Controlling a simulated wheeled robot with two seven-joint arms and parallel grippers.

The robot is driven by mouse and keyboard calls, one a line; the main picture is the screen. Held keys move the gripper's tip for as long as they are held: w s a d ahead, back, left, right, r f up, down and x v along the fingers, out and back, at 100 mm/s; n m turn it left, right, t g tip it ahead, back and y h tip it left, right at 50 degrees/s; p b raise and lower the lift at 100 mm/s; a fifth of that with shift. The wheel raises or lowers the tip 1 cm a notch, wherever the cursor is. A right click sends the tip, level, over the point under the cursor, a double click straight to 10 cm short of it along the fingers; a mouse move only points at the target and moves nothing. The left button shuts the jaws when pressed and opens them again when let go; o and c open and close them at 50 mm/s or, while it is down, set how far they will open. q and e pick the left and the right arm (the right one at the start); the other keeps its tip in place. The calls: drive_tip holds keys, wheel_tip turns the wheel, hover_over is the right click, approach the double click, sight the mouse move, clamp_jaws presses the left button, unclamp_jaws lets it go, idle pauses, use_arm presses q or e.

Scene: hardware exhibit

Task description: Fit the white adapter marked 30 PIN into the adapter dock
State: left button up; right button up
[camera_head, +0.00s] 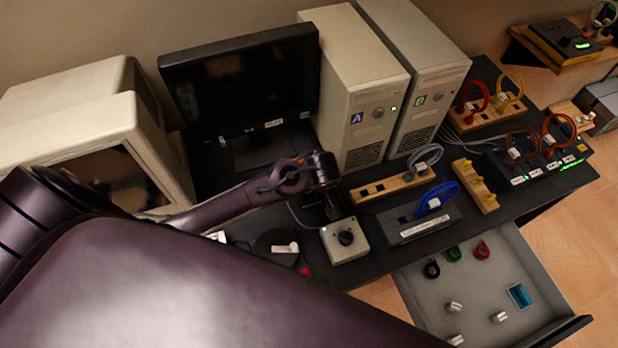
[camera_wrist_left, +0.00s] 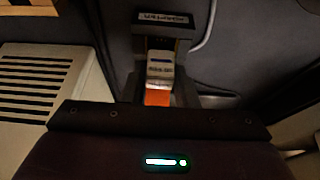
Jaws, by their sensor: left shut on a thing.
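My left gripper (camera_wrist_left: 160,88) is shut on a small white piece (camera_wrist_left: 160,67), with an orange part (camera_wrist_left: 158,97) below it in the left wrist view. The marking on this white piece is too small to read. The dark adapter dock (camera_wrist_left: 163,31), with an upside-down label that seems to read ADAPTER, is just beyond the held piece. I cannot tell whether the piece is touching or inside it. In the head view my left gripper (camera_head: 332,203) is low over the desk, behind the grey knob box; the held piece cannot be made out there. My right gripper is not in view.
A grey knob box (camera_head: 345,240) stands close to the gripper. Beige towers (camera_head: 362,85) and a dark monitor (camera_head: 240,85) stand behind. A wooden block (camera_head: 390,186) and a blue-cabled box (camera_head: 425,226) are to the right. An open drawer (camera_head: 415,285) holds several small parts.

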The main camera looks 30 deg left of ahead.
use_arm(q)
drive_tip(key=shift+f, duration=0.35)
idle(0.7)
drive_tip(key=shift+f+b, duration=0.3)
drive_tip(key=shift+f, duration=0.5)
idle(0.9)
drive_tip(key=o, duration=1.7)
drive_tip(key=shift+c, duration=0.2)
drive_tip(key=shift+r, duration=0.1)
drive_tip(key=p+v, duration=0.7)
drive_tip(key=shift+r, duration=0.15)
